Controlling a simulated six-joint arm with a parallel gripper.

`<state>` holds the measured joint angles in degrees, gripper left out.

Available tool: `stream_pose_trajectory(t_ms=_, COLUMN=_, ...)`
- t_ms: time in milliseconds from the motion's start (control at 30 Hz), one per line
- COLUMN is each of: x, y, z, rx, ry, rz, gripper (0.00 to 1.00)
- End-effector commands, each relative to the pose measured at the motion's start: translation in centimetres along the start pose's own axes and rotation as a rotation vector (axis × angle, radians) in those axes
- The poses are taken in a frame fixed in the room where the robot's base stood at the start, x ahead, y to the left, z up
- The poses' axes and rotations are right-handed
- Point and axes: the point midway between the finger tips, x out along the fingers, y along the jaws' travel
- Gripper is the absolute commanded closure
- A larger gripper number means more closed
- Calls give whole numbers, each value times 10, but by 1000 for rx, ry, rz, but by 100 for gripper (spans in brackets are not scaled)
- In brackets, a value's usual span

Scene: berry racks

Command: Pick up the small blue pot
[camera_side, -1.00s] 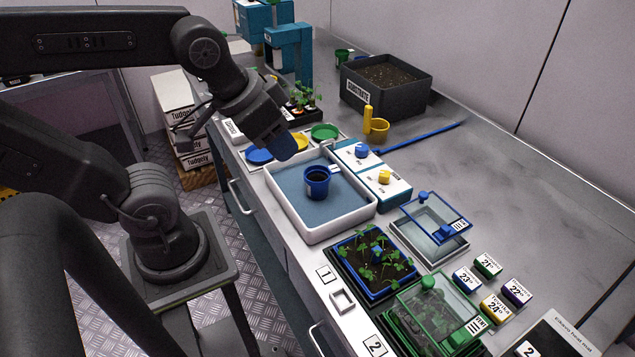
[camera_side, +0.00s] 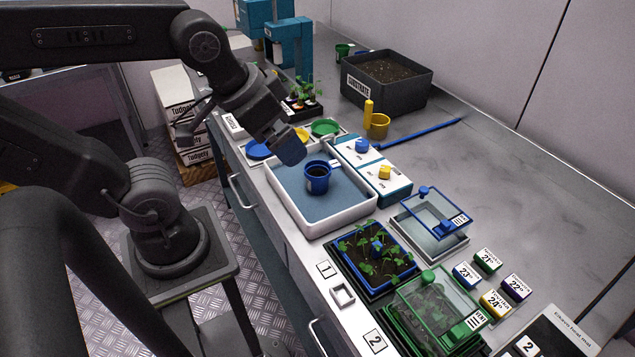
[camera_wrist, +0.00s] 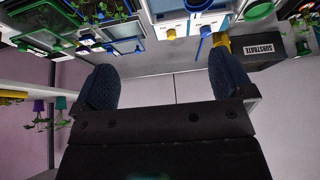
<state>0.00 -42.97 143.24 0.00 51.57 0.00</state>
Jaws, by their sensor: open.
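The small blue pot (camera_side: 317,178) stands upright in the white tray (camera_side: 333,226) with a blue mat, and it holds dark soil. A white tag sticks out at its rim. My gripper (camera_side: 291,150) is above the far left part of the tray, up and to the left of the pot, and apart from it. In the wrist view my gripper (camera_wrist: 160,85) shows two dark blue fingers wide apart with nothing between them. The pot cannot be made out in the wrist view.
Right of the tray are white-and-teal boxes with a blue knob (camera_side: 362,145) and a yellow knob (camera_side: 384,171). A seedling tray (camera_side: 372,262) is in front. Coloured saucers (camera_side: 325,127) and a substrate bin (camera_side: 388,84) are behind.

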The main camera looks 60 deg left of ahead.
Motion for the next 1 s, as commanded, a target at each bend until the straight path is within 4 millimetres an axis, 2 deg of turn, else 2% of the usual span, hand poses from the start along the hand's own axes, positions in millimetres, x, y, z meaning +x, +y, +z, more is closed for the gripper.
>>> stream_pose_trajectory(t_ms=233, x=0, y=0, z=-1, rx=13, ry=-4, rz=-2, gripper=0)
stream_pose_trajectory(t_ms=367, x=7, y=-3, z=-9, rx=154, ry=-53, rz=-19, gripper=0)
stream_pose_trajectory(t_ms=567, x=37, y=-14, z=-39, rx=698, ry=-244, rz=-32, gripper=0)
stream_pose_trajectory(t_ms=700, x=67, y=-23, z=-59, rx=1117, ry=-397, rz=13, gripper=0)
stream_pose_trajectory(t_ms=800, x=88, y=-29, z=-69, rx=1362, ry=-488, rz=65, gripper=0)
stream_pose_trajectory(t_ms=900, x=104, y=-32, z=-75, rx=1536, ry=-551, rz=114, gripper=0)
stream_pose_trajectory(t_ms=1000, x=113, y=-35, z=-78, rx=1639, ry=-588, rz=147, gripper=0)
